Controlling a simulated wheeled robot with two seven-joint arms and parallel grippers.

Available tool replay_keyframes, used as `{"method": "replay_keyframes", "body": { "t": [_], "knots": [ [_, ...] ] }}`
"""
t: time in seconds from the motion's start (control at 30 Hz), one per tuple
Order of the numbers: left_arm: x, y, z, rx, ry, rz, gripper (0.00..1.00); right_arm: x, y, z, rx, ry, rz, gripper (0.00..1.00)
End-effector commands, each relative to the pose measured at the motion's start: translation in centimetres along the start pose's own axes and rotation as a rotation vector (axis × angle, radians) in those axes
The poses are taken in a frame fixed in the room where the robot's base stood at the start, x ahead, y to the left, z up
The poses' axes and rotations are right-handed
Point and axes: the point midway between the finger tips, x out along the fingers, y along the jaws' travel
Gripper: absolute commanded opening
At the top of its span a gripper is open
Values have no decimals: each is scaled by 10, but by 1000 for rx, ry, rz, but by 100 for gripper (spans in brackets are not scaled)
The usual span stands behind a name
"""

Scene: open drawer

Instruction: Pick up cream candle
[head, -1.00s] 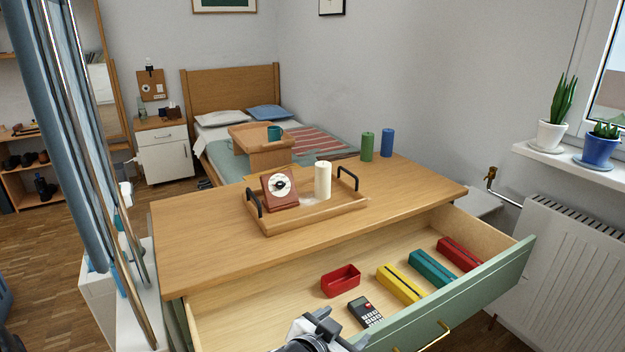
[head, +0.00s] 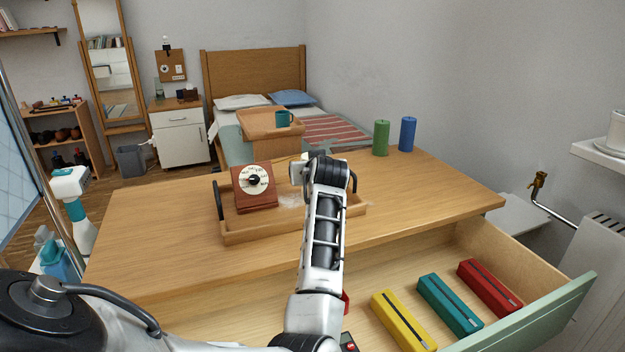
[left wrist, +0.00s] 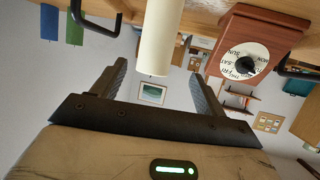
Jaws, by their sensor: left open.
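The cream candle (left wrist: 156,38) shows in the left wrist view, where the picture is upside down. It appears upright, with its top end between the open fingers of my left gripper (left wrist: 158,72). I see no finger closed on it, and how deep it sits between them is hard to tell. In the head view my left arm reaches over the wooden tray (head: 262,233) and hides most or all of the candle. The left fingers are hidden there too. My right gripper is not in view.
A brown dial calendar (head: 254,187) stands on the tray, left of my arm. The tray has black handles. Green (head: 381,138) and blue (head: 407,134) candles stand at the back. The open drawer (head: 540,325) in front holds yellow, teal and red boxes.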

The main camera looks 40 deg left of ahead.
Motion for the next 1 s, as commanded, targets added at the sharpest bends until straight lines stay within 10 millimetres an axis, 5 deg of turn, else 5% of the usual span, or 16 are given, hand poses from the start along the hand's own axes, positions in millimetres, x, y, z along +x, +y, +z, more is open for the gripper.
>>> {"method": "replay_keyframes", "body": {
  "t": [0.63, 1.0],
  "knots": [
    [71, 6, -3, 1, 2, 0, 73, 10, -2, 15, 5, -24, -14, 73],
    [79, 6, -4, 0, 2, 1, 70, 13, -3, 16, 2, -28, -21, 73]
  ]
}}
